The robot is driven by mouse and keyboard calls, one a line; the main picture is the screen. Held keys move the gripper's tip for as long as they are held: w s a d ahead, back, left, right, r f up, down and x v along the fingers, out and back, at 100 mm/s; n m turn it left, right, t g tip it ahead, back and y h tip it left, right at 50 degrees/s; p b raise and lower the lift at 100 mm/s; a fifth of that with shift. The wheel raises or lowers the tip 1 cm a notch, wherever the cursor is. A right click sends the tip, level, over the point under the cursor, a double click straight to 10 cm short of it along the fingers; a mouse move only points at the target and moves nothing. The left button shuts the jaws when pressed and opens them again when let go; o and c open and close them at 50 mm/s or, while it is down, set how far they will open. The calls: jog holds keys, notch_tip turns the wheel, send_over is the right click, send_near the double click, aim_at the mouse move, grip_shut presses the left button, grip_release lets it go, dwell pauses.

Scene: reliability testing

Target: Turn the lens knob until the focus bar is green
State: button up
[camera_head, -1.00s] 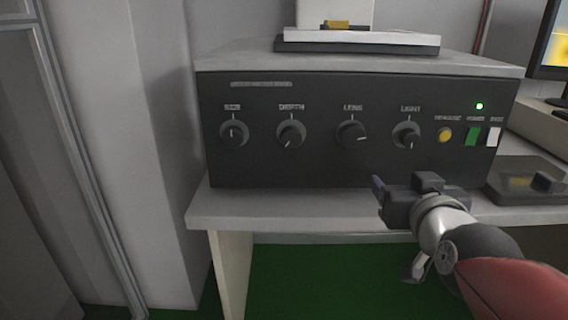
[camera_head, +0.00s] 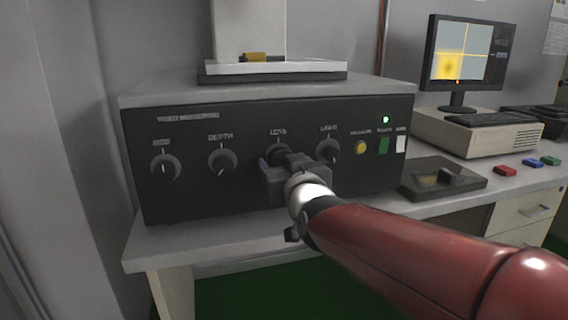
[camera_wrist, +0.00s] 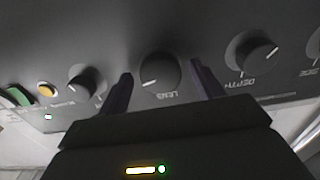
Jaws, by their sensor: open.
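The lens knob (camera_head: 279,150) is a dark round knob on the black front panel (camera_head: 185,205), under its label. In the head view my gripper (camera_head: 290,167) is in front of it and hides its lower part. In the wrist view the lens knob (camera_wrist: 159,73) lies between the two open fingers of my gripper (camera_wrist: 162,78), with a gap visible on each side. Its white mark points to the lower left there. The monitor (camera_head: 466,57) shows a yellow picture with crossing lines and a small orange spot at its lower edge. I cannot make out a green focus bar.
The depth knob (camera_head: 222,161) and light knob (camera_head: 328,151) flank the lens knob. The size knob (camera_head: 165,168) is farther left. A yellow button (camera_head: 361,147) and green switch (camera_head: 384,146) are at right. A dark flat box (camera_head: 443,180) stands on the table beside the unit.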

jog(key=c, duration=1)
jog(key=shift+n, duration=0.3)
